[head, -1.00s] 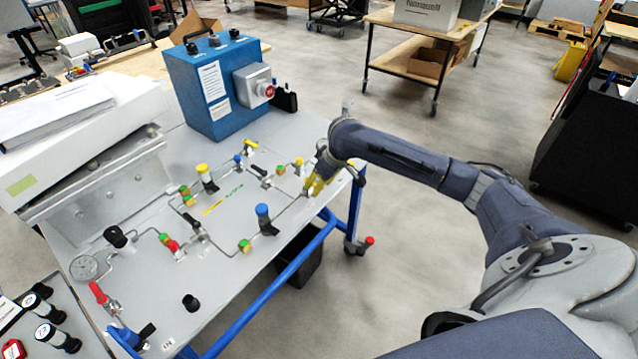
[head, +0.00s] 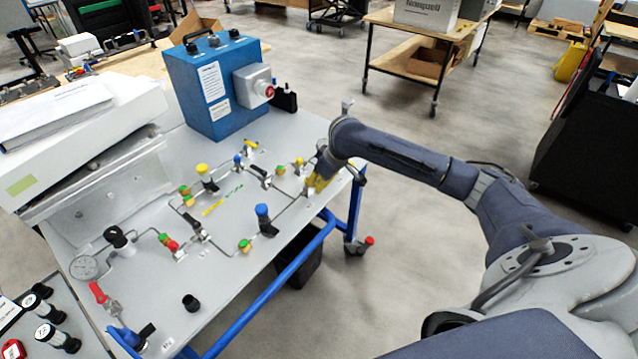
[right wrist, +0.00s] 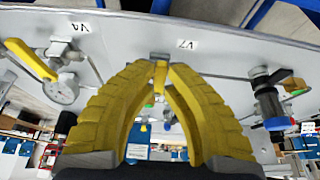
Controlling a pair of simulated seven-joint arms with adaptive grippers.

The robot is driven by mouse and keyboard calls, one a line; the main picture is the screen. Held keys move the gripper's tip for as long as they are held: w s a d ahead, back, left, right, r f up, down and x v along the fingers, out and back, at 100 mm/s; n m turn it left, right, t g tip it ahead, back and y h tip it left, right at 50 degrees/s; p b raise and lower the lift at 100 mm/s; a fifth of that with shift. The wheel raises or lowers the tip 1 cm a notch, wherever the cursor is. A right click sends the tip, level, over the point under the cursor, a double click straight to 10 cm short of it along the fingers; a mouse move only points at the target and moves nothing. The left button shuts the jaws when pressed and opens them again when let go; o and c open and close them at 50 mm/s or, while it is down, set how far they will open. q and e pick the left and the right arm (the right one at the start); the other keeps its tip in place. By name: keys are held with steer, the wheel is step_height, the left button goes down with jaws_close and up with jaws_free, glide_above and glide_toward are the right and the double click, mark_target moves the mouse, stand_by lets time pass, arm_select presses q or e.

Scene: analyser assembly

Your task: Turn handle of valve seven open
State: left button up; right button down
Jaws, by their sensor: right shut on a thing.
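The V7 label (right wrist: 187,44) sits on the grey panel just beside the fingertips in the right wrist view. My right gripper (right wrist: 160,62) has its yellow fingers closed together at the tips on the valve seven handle (right wrist: 160,78), a small yellow lever seen between them. In the head view my right gripper (head: 316,184) is at the right end of the panel (head: 215,285), and its fingers and wrist hide most of the valve there. How far the handle is turned is hard to tell. My left gripper is out of view.
A blue-capped valve (head: 264,220) and a yellow-capped valve (head: 206,178) stand on the panel left of my right gripper, joined by thin tubes. A blue box (head: 205,95) with a red button stands at the back. The V4 valve's yellow handle (right wrist: 30,60) is left in the wrist view.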

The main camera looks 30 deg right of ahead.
steer(key=n, duration=0.1)
steer(key=d+n, duration=0.1)
steer(key=n, duration=0.1)
steer(key=w+n+g+y, duration=0.1)
steer(key=shift+d, duration=0.3)
steer(key=n, duration=0.1)
steer(key=w+n+g+y, duration=0.1)
steer(key=n, duration=0.2)
steer(key=shift+w+d+n, duration=0.3)
steer(key=shift+d+n, duration=0.1)
steer(key=n, duration=0.1)
steer(key=w+n+g, duration=0.1)
steer(key=n, duration=0.1)
steer(key=w+n+g, duration=0.1)
steer(key=n, duration=0.1)
steer(key=shift+d+y, duration=0.15)
steer(key=shift+y, duration=0.25)
steer(key=shift+w+n+g, duration=0.35)
steer(key=shift+n+g, duration=0.1)
steer(key=shift+n, duration=0.55)
steer(key=shift+w+n+g, duration=0.3)
steer(key=shift+n+g, duration=0.15)
steer(key=shift+n, duration=0.55)
steer(key=shift+a, duration=0.2)
steer(key=c, duration=1.4)
jaws_free()
steer(key=v, duration=1.2)
steer(key=shift+w+a, duration=0.15)
steer(key=shift+a, duration=0.05)
